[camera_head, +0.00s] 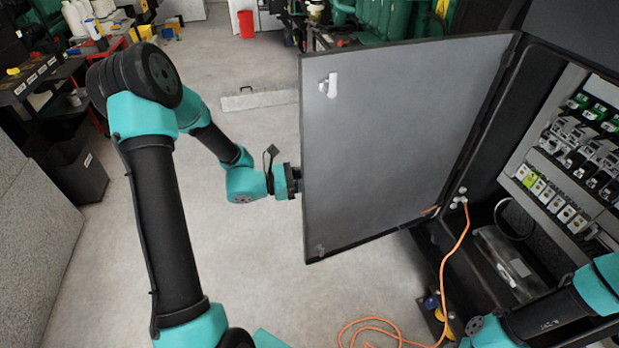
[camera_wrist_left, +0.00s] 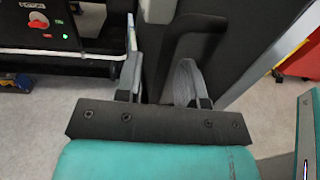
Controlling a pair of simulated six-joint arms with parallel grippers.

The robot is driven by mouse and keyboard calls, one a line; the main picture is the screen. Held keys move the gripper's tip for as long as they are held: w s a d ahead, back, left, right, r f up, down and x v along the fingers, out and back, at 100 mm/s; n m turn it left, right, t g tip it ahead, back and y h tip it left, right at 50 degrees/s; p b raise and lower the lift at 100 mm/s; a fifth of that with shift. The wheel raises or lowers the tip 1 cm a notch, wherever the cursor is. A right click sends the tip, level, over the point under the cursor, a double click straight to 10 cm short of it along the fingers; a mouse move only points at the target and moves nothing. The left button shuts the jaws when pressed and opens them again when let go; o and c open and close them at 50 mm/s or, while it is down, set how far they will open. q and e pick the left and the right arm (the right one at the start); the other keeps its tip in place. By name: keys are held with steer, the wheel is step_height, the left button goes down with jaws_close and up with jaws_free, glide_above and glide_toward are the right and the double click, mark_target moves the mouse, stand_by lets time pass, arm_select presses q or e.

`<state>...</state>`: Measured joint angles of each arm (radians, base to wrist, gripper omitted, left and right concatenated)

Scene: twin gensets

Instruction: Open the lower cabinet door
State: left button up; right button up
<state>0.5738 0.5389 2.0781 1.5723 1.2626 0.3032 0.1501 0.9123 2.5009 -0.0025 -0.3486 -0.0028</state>
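The grey cabinet door (camera_head: 395,140) stands swung wide open from its hinge side at the right, showing the cabinet's inside (camera_head: 560,170). My left arm reaches to the far side of the door near its free edge, and in the head view the fingers are hidden behind it. In the left wrist view, my left gripper (camera_wrist_left: 160,85) has its two fingers apart. A black bar handle (camera_wrist_left: 185,35) on the door's dark outer face runs down between them; whether they touch it is unclear. My right arm is at the lower right by the cabinet; its gripper is not visible.
An orange cable (camera_head: 452,255) hangs from the cabinet and loops on the floor. A clear-fronted box (camera_head: 505,265) sits low inside. Breakers (camera_head: 575,150) line the cabinet's inside. Black shelving (camera_head: 35,85) stands at the left.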

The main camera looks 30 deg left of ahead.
arm_select(q)
steer(key=shift+w+d, duration=0.25)
steer(key=shift+d, duration=0.1)
steer(key=shift+c, duration=0.2)
jaws_close()
